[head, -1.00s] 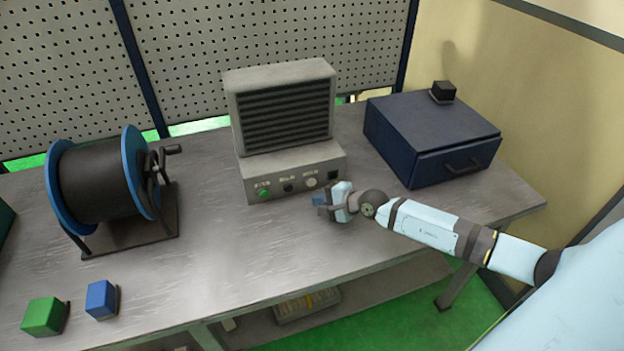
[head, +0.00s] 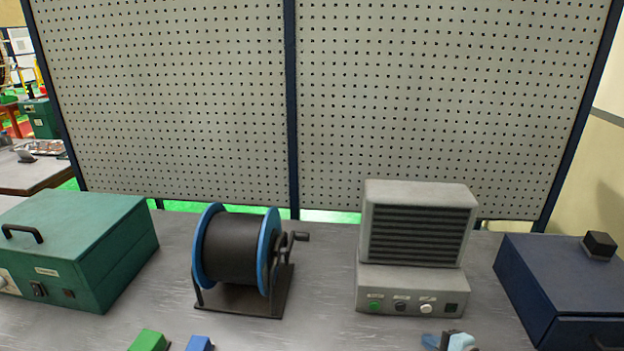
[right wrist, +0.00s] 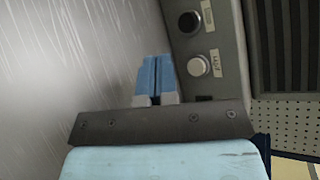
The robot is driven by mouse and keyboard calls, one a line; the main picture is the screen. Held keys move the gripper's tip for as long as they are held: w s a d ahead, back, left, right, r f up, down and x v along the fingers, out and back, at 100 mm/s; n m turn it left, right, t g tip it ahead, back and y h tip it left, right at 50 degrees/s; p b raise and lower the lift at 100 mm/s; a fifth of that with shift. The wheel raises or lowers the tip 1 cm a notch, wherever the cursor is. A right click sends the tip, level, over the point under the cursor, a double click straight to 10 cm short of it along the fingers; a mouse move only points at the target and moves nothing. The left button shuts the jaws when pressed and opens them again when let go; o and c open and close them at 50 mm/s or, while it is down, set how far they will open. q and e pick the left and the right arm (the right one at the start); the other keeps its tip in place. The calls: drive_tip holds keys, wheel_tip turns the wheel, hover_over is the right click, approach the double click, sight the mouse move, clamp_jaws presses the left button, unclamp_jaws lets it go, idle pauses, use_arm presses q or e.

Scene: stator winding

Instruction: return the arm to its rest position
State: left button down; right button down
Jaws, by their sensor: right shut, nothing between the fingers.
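My right gripper (head: 450,342) shows at the bottom edge of the head view, in front of the grey control unit (head: 412,290). In the right wrist view my right gripper's blue fingers (right wrist: 155,75) are together with nothing between them. They are beside the unit's front panel with its black and white knobs, apart from or close to it; I cannot tell if they touch. The rest of my right arm is below the head view. My left gripper is not in view.
A cable reel (head: 237,250) stands left of the unit. A green box (head: 75,240) is at the far left and a dark blue box (head: 560,285) at the right. A green block (head: 148,341) and a blue block (head: 199,344) lie at the front. A pegboard (head: 420,100) stands behind.

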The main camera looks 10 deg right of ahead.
drive_tip(key=s+a+r+m+t+h, duration=0.1)
drive_tip(key=s+r+m+t+h, duration=0.35)
drive_tip(key=m, duration=1.05)
drive_tip(key=s+a+r+m+t+h, duration=0.1)
drive_tip(key=s+r+m+h, duration=0.35)
drive_tip(key=m, duration=1.15)
drive_tip(key=s+a+f+m+g+y, duration=0.1)
drive_tip(key=s+a+m+g+y, duration=0.15)
drive_tip(key=s+m+g, duration=0.65)
drive_tip(key=s+a+f+m+g+y, duration=0.1)
drive_tip(key=s+a+m+g, duration=0.35)
drive_tip(key=s+m, duration=0.75)
drive_tip(key=w+a+f+t+y+p, duration=0.1)
drive_tip(key=w+a+f+t, duration=0.2)
drive_tip(key=f, duration=0.2)
drive_tip(key=w+a+f+t+y+p, duration=0.1)
drive_tip(key=w+a+f+t, duration=0.2)
drive_tip(key=f, duration=0.3)
drive_tip(key=shift+n+t+p, duration=0.3)
drive_tip(key=shift+t, duration=0.1)
